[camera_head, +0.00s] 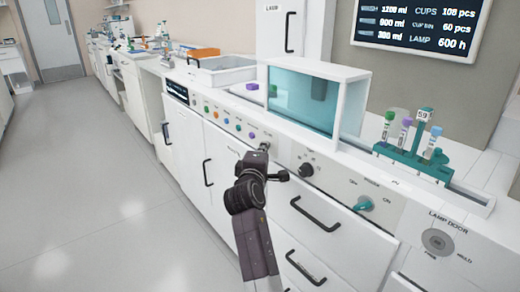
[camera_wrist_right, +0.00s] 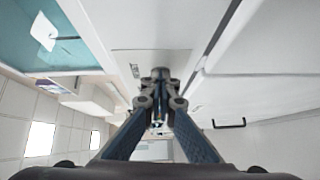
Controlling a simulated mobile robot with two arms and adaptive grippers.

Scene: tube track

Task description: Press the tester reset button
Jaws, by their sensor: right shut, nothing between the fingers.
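My right gripper (camera_head: 264,151) is shut and empty, with its fingertips at the white front panel of the bench, just right of a row of small coloured buttons (camera_head: 222,118). A purple button (camera_head: 252,135) is the one nearest on the left. The fingertips cover the panel spot in front of them, and I cannot tell whether they touch it. No label that I can read names the reset button. The right wrist view shows the closed fingertips (camera_wrist_right: 160,76) close to a grey panel plate (camera_wrist_right: 138,62) with a small label. My left gripper is not in view.
A black knob (camera_head: 306,170) and a teal switch (camera_head: 364,203) sit right of the gripper. A teal-windowed box (camera_head: 303,100) and a teal rack (camera_head: 417,158) with capped tubes stand on the bench above. Drawer handles (camera_head: 316,214) stick out below. The floor at left is clear.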

